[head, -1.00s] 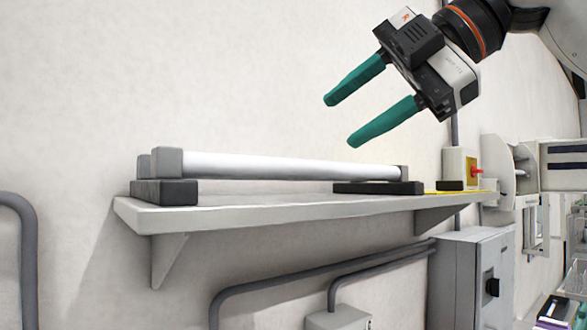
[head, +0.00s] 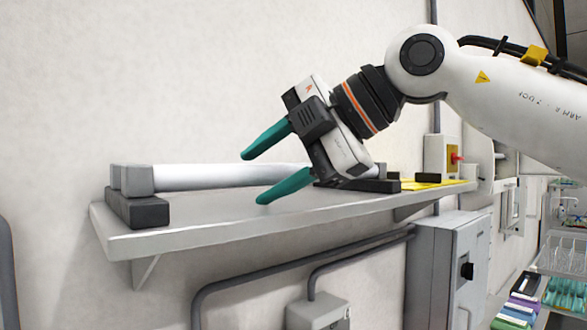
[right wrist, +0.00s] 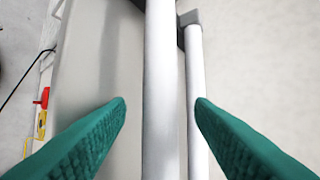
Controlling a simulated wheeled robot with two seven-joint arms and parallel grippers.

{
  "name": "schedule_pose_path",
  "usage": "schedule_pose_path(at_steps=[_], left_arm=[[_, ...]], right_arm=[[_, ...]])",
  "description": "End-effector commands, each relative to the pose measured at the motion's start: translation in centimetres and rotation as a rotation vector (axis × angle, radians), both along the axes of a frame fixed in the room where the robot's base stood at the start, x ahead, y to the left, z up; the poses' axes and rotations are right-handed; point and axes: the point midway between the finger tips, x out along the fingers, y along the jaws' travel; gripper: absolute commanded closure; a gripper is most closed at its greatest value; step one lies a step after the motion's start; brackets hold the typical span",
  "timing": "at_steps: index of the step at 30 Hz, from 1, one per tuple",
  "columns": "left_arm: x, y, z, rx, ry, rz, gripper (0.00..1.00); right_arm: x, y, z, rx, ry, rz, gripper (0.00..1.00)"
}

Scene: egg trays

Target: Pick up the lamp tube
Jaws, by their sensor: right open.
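A white lamp tube (head: 215,176) with grey end caps lies level on dark blocks on a wall shelf. In the right wrist view the near tube (right wrist: 158,90) runs lengthwise between my fingers. A second, thinner-looking tube (right wrist: 195,80) lies beside it, close to the right finger. My right gripper (head: 254,177) is open, its two teal fingers on either side of the near tube, one above and one below it in the head view. Contact is not visible. My left gripper is not in view.
The light grey shelf (head: 210,222) is fixed to the wall. A dark block (head: 138,208) supports the tubes' left end. A box with a red button (head: 452,158) is behind the right end. A grey cabinet (head: 440,270) hangs below.

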Motion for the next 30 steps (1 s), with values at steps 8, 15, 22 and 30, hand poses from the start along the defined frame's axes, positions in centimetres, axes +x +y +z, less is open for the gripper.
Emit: schedule_pose_path(at_steps=[8, 15, 22, 30], left_arm=[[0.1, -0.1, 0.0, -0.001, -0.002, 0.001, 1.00], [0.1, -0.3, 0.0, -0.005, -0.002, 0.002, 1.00], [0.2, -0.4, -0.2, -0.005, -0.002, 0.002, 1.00], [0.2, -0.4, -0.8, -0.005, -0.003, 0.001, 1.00]], right_arm=[[0.0, 0.0, 0.0, 0.000, 0.000, 0.000, 0.89], [0.0, -0.1, 0.1, 0.001, -0.001, 0.000, 0.90], [0.0, 0.0, 0.8, 0.003, -0.003, 0.000, 0.90], [0.0, 0.0, 4.5, 0.003, -0.004, -0.001, 0.90]])
